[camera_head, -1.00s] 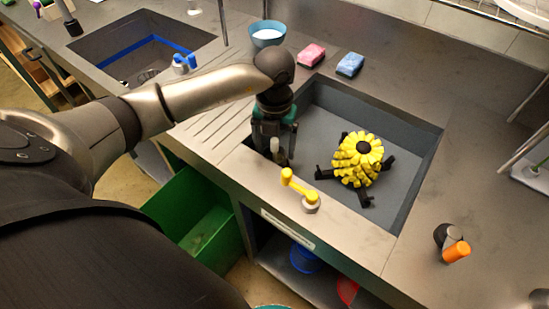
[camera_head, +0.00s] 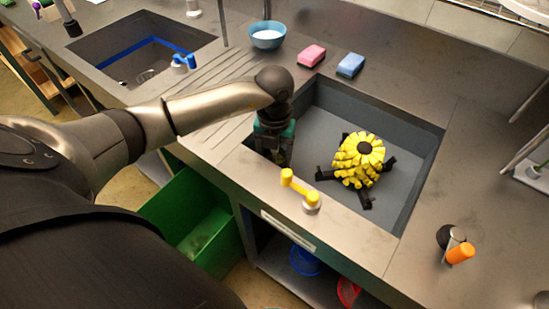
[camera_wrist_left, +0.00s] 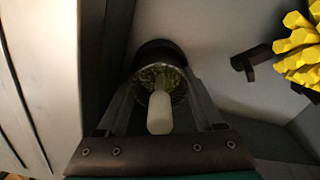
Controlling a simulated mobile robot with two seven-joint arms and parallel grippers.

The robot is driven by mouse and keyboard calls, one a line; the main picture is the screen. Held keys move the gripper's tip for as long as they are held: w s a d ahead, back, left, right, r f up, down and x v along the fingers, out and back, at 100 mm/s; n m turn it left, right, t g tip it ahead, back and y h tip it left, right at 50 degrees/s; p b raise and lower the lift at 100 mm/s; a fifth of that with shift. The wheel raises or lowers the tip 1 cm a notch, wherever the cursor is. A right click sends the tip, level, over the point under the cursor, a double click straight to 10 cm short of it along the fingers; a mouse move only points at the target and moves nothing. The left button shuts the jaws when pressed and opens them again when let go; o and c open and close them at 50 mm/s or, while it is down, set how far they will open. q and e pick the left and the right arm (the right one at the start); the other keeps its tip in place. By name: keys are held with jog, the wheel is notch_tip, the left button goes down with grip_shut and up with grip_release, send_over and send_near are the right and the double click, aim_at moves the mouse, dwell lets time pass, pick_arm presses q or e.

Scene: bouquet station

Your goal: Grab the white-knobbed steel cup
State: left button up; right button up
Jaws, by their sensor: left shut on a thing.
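The steel cup (camera_wrist_left: 176,77) with its white knob (camera_wrist_left: 159,113) shows in the left wrist view, with the knob pointing towards the camera. Its dark lower part sits beyond the shiny top. My left gripper (camera_wrist_left: 161,82) is shut on it, with one finger on each side. In the head view my left gripper (camera_head: 276,158) reaches down into the left end of the right sink basin (camera_head: 313,122). The cup is hidden by the gripper there. My right gripper is not in view.
A yellow flower-like thing (camera_head: 358,160) with black feet stands in the basin, right of the gripper. A yellow-handled fitting (camera_head: 300,188) is on the front rim. Behind are a blue bowl (camera_head: 267,41), pink sponge (camera_head: 311,55) and blue sponge (camera_head: 350,65). An orange-knobbed thing (camera_head: 460,253) is right.

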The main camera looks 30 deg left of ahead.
pick_arm(q)
jog(key=shift+c, duration=1.2)
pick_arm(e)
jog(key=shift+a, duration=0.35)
pick_arm(q)
jog(key=shift+r, duration=0.1)
